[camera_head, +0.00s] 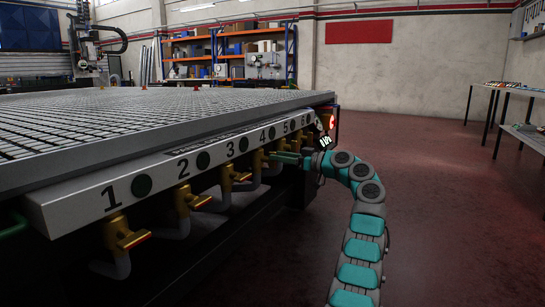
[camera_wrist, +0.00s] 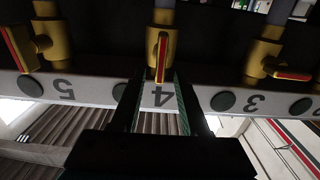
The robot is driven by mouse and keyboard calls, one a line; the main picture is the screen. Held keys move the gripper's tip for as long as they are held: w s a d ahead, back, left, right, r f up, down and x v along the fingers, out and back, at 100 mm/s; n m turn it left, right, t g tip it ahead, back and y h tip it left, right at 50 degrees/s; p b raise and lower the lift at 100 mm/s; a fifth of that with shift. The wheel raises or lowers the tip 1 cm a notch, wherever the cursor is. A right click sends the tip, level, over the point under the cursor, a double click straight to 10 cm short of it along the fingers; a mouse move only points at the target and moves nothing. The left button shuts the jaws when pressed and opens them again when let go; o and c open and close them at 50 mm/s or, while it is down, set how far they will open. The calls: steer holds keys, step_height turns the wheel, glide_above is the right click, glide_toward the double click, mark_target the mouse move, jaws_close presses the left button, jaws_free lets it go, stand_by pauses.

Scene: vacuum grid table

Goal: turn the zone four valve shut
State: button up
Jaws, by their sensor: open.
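The zone four valve (camera_wrist: 162,58) is a brass body with a red-and-yellow lever, under the label 4 on the table's edge panel. In the wrist view, which is upside down, its lever runs up and down the picture at top centre. My gripper (camera_wrist: 157,82) is open, with one finger on each side of the line of that lever. The lever's near end shows between the fingertips; I cannot tell whether they touch it. In the head view my gripper (camera_head: 286,157) reaches in from the right below the panel, partly covering the valve there.
The zone three valve (camera_wrist: 268,62), its lever pointing sideways, and the zone five valve (camera_wrist: 50,40) flank it. The numbered panel (camera_head: 75,198) overhangs the row of valves and grey hoses. The red floor (camera_head: 440,220) right of the table is clear.

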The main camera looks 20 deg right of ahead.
steer(key=shift+x, duration=1.5)
steer(key=shift+f, duration=0.1)
steer(key=shift+c, duration=0.2)
jaws_close()
